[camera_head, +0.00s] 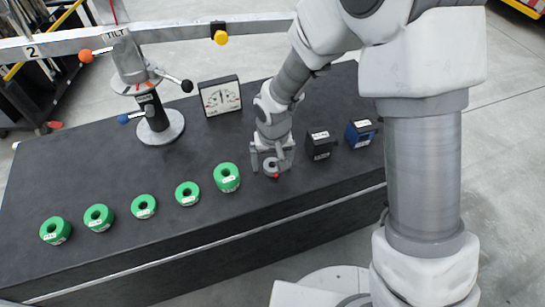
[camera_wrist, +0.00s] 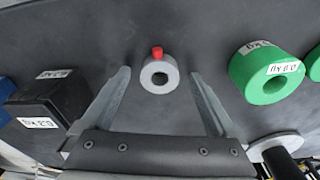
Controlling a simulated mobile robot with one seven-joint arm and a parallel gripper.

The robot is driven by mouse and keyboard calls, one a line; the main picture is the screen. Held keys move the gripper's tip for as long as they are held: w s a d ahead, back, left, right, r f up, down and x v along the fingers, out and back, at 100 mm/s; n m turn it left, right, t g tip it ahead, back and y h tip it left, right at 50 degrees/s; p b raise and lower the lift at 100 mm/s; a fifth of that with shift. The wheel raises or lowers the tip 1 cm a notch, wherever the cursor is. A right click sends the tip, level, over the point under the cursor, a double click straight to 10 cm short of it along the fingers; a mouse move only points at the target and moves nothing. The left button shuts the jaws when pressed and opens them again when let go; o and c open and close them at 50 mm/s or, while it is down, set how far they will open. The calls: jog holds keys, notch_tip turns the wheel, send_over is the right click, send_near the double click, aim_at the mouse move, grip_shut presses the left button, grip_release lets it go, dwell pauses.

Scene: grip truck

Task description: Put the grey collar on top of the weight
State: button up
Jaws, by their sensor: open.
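The grey collar (camera_head: 270,163) is a small ring with a red knob, lying on the dark table top. In the wrist view the collar (camera_wrist: 173,77) sits between the fingertips, with a gap on both sides. My gripper (camera_head: 273,168) is open and points down around it; the wrist view shows both fingers (camera_wrist: 160,76) spread and empty. Several green ring-shaped weights (camera_head: 227,177) stand in a row to the left. A black block (camera_head: 320,145) and a blue block (camera_head: 360,133) stand to the right. Which one is the weight I cannot tell.
A stand with coloured-knob levers (camera_head: 158,122) and a long grey beam (camera_head: 190,33) rises at the back left. A dial panel (camera_head: 220,96) stands behind the green weights. The nearest green weight (camera_wrist: 268,75) and the black block (camera_wrist: 50,100) flank my gripper. The table's left middle is clear.

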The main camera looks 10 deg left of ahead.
jog(key=c, duration=1.4)
jog(key=o, duration=0.6)
jog(key=shift+c, duration=1.3)
jog(key=shift+r+p, duration=0.85)
jog(key=shift+r, duration=0.3)
jog(key=shift+r+p, duration=1.85)
jog(key=shift+r, duration=0.75)
jog(key=shift+r, duration=0.1)
